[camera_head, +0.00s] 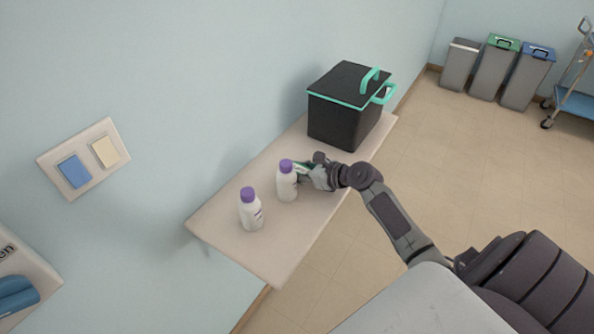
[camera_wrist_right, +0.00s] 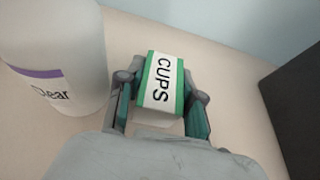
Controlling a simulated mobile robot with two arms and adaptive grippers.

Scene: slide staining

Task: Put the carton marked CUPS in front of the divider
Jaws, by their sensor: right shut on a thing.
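The carton marked CUPS (camera_wrist_right: 163,82), white with green edges, sits between the fingers of my right gripper (camera_wrist_right: 160,103) in the wrist view. The gripper is shut on it. In the head view my right gripper (camera_head: 314,173) is over the wall shelf, and only a small green and white part of the carton (camera_head: 303,167) shows beside a bottle. I cannot tell whether the carton touches the shelf. I make out no divider in either view. My left gripper is not in view.
Two white bottles with purple caps (camera_head: 287,184) (camera_head: 251,212) stand on the shelf (camera_head: 275,255), one close to the carton. A black box with a teal rim (camera_head: 340,115) stands at the far end. The shelf's near end is clear. Bins (camera_head: 493,70) stand far right.

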